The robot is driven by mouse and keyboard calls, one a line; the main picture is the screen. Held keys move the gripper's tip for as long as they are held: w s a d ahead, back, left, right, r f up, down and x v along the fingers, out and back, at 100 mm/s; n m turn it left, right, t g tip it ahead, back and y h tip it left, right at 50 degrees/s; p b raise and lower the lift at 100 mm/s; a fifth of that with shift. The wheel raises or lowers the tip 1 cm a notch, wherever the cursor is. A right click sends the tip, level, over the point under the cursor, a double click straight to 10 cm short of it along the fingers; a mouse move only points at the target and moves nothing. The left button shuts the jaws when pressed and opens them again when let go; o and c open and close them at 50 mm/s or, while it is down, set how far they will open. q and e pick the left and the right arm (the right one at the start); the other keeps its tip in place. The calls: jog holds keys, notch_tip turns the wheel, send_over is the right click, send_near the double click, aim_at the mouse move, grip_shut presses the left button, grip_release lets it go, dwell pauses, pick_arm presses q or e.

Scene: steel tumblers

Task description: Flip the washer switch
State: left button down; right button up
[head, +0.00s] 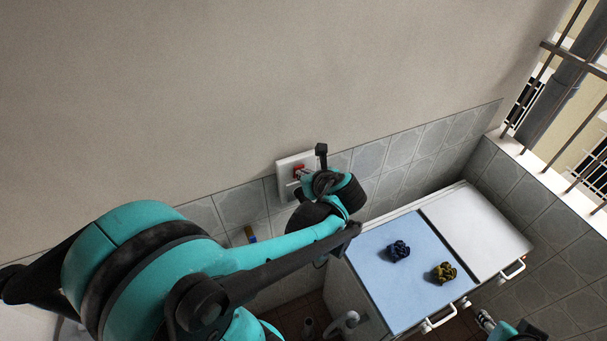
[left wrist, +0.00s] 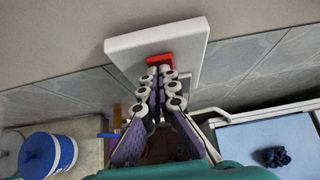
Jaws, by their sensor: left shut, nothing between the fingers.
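The washer switch is a white wall plate (head: 285,165) with a red rocker (head: 299,172), set on the wall at the top of the tiles. In the left wrist view the plate (left wrist: 203,40) is large and the red rocker (left wrist: 160,61) shows just beyond the fingertips. My left gripper (left wrist: 163,76) is shut and empty, its tips at the lower edge of the rocker; I cannot tell whether they touch. In the head view my left wrist hides the fingers and part of the plate. My right gripper (head: 486,319) shows partly at the bottom right; its opening is unclear.
A washer (head: 460,205) with a blue lid and a white lid stands against the wall. A blue-and-white bucket (left wrist: 62,152) is at lower left in the wrist view. A barred window (head: 570,100) is at right.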

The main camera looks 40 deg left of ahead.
pick_arm(q)
jog(key=shift+w+a+r+h+p, duration=0.15)
jog(key=shift+w+a+h+p, duration=0.05)
jog(key=shift+a+h+p, duration=0.25)
jog(key=shift+d+r+p, duration=0.1)
jog(key=shift+r+p, duration=0.6)
jog(key=shift+r, duration=0.15)
pick_arm(e)
notch_tip(320, 180, up, 2)
jog(key=shift+r, duration=0.25)
